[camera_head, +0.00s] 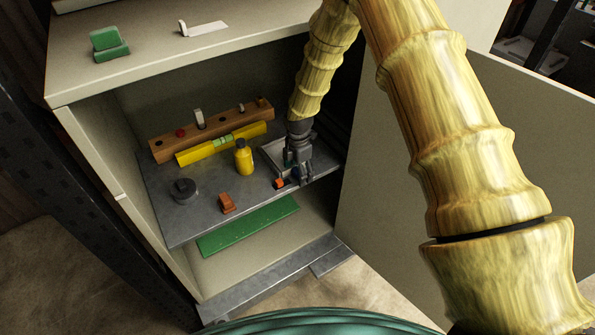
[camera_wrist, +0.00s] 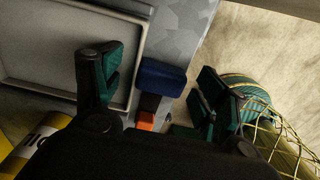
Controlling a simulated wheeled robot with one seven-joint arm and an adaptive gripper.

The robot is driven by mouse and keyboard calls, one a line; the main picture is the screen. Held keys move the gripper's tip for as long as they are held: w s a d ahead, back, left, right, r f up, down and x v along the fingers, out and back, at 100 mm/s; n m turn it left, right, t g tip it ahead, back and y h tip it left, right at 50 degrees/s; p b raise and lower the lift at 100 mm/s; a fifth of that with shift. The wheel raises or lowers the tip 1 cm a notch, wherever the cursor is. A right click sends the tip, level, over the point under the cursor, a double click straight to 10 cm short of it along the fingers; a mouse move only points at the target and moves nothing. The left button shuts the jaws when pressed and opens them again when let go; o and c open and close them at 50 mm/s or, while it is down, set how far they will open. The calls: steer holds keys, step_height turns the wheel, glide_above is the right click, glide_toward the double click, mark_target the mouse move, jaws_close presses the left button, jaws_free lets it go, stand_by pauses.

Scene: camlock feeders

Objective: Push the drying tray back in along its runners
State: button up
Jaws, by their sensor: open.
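The drying tray appears to be the flat grey metal sheet (camera_head: 200,222) inside the open cabinet, bearing several objects, with its front edge toward me. Its bare grey surface also shows in the wrist view (camera_wrist: 180,32). My gripper (camera_head: 296,177) points down at the tray's front right corner, open. In the wrist view my gripper (camera_wrist: 160,92) has its dark green-padded fingers on either side of a dark blue block (camera_wrist: 160,77), with gaps to both. Whether the block is fixed to the tray is unclear. The runners are hidden.
On the sheet are a shallow pale tray (camera_head: 268,151), yellow bottle (camera_head: 244,158), orange-brown block (camera_head: 228,203), dark round weight (camera_head: 185,190), yellow level (camera_head: 195,153) and wooden rail (camera_head: 170,146). A green board (camera_head: 248,226) lies below. The open door (camera_head: 400,190) stands right.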

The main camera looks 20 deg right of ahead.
steer(key=shift+r, duration=0.1)
step_height(320, 180, up, 8)
steer(key=shift+f, duration=0.2)
steer(key=shift+r, duration=0.15)
steer(key=shift+w+r, duration=0.1)
stand_by(0.6)
